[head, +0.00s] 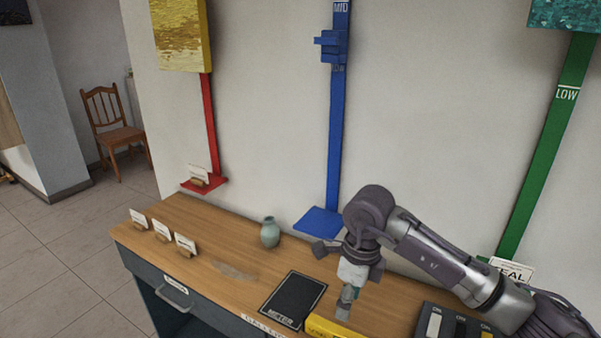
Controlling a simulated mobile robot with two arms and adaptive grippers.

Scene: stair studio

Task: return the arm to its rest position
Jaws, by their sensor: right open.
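My right arm reaches in from the lower right over the wooden desk (205,212). Its gripper (346,302) points down above the desk, beside the yellow block (330,328) and to the right of the black meter pad (293,299). The gripper is open, and I see nothing held in it. My left gripper is not in view.
A small vase (269,232) and several card holders (162,230) stand on the desk. A switch box (452,322) sits under my right forearm. Red (210,125), blue (337,130) and green (548,145) rails run down the wall behind. Floor is clear at left.

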